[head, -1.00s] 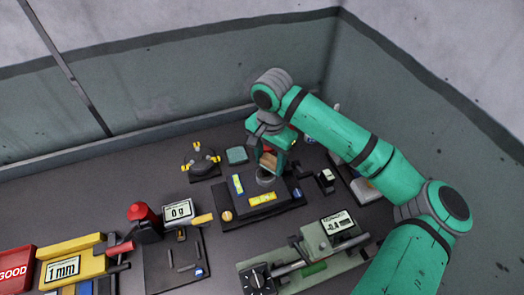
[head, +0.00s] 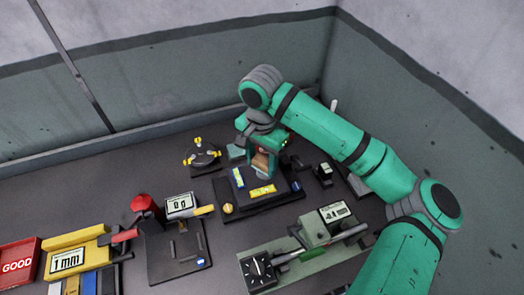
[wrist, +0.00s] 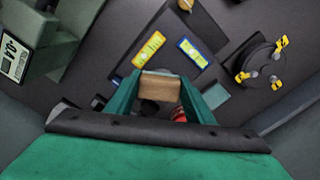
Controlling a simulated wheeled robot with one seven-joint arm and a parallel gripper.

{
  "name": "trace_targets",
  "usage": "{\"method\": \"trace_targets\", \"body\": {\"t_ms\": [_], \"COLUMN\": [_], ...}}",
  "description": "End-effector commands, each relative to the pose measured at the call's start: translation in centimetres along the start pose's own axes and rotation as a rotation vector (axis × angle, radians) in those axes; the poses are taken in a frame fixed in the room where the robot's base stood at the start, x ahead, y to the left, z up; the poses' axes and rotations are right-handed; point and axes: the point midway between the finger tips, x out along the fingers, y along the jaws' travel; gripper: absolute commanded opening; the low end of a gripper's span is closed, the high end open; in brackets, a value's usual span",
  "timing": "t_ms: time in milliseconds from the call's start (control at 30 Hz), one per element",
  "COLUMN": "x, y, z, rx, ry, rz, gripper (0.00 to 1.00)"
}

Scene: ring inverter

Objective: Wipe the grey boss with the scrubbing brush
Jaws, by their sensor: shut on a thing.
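My gripper (head: 262,160) is over the dark fixture block (head: 252,204) that carries a blue label and a yellow label. It is shut on the scrubbing brush (head: 260,161), whose wooden block shows between the fingers. The brush also shows in the wrist view (wrist: 160,86), held crosswise between the green fingers. The brush is low over the back right part of the fixture.
A round black fixture with yellow clamps (head: 203,155) stands at back left, with a teal pad (head: 236,152) beside it. A small black block (head: 323,173) is to the right. A grey-green gauge bench (head: 314,250) lies in front. A scale (head: 180,205) stands left.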

Motion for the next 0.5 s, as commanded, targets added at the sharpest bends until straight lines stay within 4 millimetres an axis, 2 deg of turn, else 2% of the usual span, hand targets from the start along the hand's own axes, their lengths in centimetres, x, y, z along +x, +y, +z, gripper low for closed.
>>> {"method": "trace_targets", "body": {"t_ms": [500], "x": [-4.5], "y": [-0.1], "z": [0.1], "rx": [-0.004], "ry": [-0.002], "rz": [0.001], "gripper": [0.27]}}
